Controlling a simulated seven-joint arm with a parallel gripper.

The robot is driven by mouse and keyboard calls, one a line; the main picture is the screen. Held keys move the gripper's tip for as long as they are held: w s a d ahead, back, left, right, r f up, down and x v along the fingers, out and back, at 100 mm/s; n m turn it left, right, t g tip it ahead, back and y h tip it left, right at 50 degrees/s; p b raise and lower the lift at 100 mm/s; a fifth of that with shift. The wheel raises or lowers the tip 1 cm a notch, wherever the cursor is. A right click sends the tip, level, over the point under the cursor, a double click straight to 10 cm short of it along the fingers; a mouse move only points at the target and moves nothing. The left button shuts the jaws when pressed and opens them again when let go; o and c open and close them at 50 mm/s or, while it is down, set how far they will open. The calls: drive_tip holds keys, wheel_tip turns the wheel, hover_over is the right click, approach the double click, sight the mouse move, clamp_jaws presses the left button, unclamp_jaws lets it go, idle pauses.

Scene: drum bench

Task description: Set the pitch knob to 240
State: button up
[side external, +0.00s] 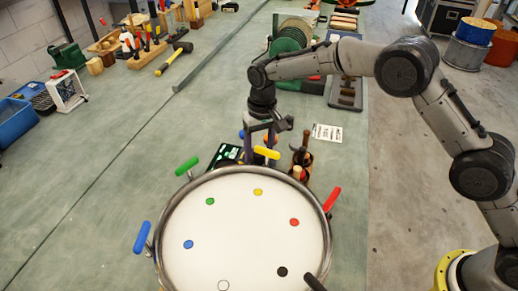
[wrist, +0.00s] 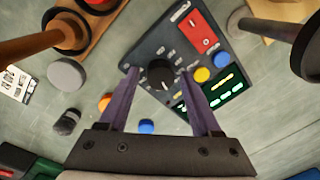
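The pitch knob (wrist: 161,73) is a round black dial with a pale pointer mark, set on a dark control box (wrist: 148,48). Small labels ring the knob, too small to read. The box's green-lit display (wrist: 226,87) is beside the knob; its characters are not legible. My gripper (wrist: 160,73) is open, with its two purple fingers apart on either side of the knob and a visible gap to it. In the side view my gripper (side external: 259,146) is pointing down behind the drum, and the box (side external: 226,156) is partly hidden by the drum's rim and handles.
The box also bears a red switch panel (wrist: 196,33), a yellow button (wrist: 202,75) and a blue button (wrist: 222,60). A wooden holder with upright sticks (side external: 301,160) stands close by. The white drum (side external: 240,230) with coloured spots and handles fills the front.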

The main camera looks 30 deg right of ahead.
clamp_jaws()
drive_tip(key=shift+n, duration=2.9)
drive_tip(key=shift+o, duration=1.1)
unclamp_jaws()
wheel_tip(320, 180, up, 14)
drive_tip(key=shift+w+d, duration=0.2)
drive_tip(key=shift+d, duration=0.1)
